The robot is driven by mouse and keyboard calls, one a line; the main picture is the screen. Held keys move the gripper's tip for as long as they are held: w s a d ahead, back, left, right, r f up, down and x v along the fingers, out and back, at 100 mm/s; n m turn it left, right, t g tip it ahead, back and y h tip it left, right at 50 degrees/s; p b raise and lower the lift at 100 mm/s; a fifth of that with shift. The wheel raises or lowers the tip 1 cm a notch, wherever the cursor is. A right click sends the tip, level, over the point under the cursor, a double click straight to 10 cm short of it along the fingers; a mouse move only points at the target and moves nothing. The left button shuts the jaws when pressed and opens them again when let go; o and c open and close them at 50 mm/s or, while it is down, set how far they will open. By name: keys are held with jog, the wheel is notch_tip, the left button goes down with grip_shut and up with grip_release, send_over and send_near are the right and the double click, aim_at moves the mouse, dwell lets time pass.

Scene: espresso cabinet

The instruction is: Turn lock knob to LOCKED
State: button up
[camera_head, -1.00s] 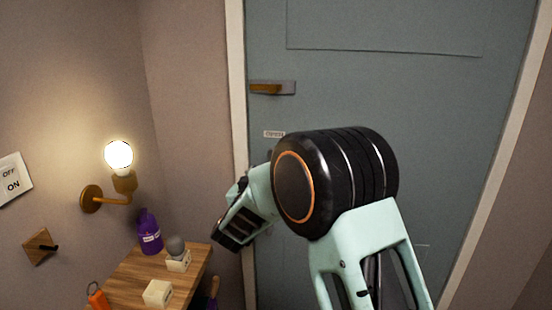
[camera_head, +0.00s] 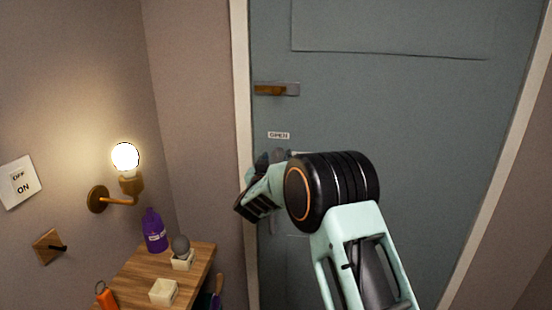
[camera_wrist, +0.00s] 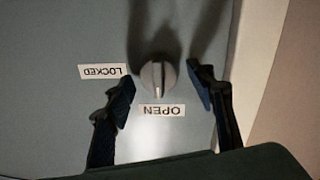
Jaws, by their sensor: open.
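The lock knob (camera_wrist: 157,77) is a round grey dial with a raised grip bar on the blue-grey door. In the wrist view its bar points along the picture's vertical, its lower end towards the OPEN label (camera_wrist: 162,110). The LOCKED label (camera_wrist: 102,71) is to the left of the knob; both labels appear upside down. My gripper (camera_wrist: 160,92) is open, with one dark finger on each side of the knob and a gap on both sides. In the head view the OPEN label (camera_head: 279,135) shows above my gripper, and my wrist mostly hides the knob.
A wooden table (camera_head: 140,275) at the lower left holds a purple bottle (camera_head: 154,231) and small white blocks. A lit wall lamp (camera_head: 126,158) and an ON/OFF plate (camera_head: 19,183) are on the left wall.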

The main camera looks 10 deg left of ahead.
jog(key=shift+c, duration=0.3)
jog(key=c, duration=1.1)
jog(key=shift+f+m+b, duration=0.1)
jog(key=shift+m+b, duration=0.2)
jog(key=shift+b, duration=0.1)
jog(key=m+b, duration=0.3)
jog(key=b, duration=0.1)
jog(key=shift+f, duration=0.15)
jog(key=m+b, duration=0.5)
jog(key=shift+d+g, duration=0.1)
jog(key=shift+g, duration=0.2)
jog(key=m+b, duration=0.4)
jog(key=m, duration=0.1)
jog(key=shift+d+y, duration=0.1)
jog(key=shift+y, duration=0.3)
jog(key=shift+m+b, duration=1.3)
jog(key=shift+m, duration=0.4)
jog(key=shift+r, duration=0.25)
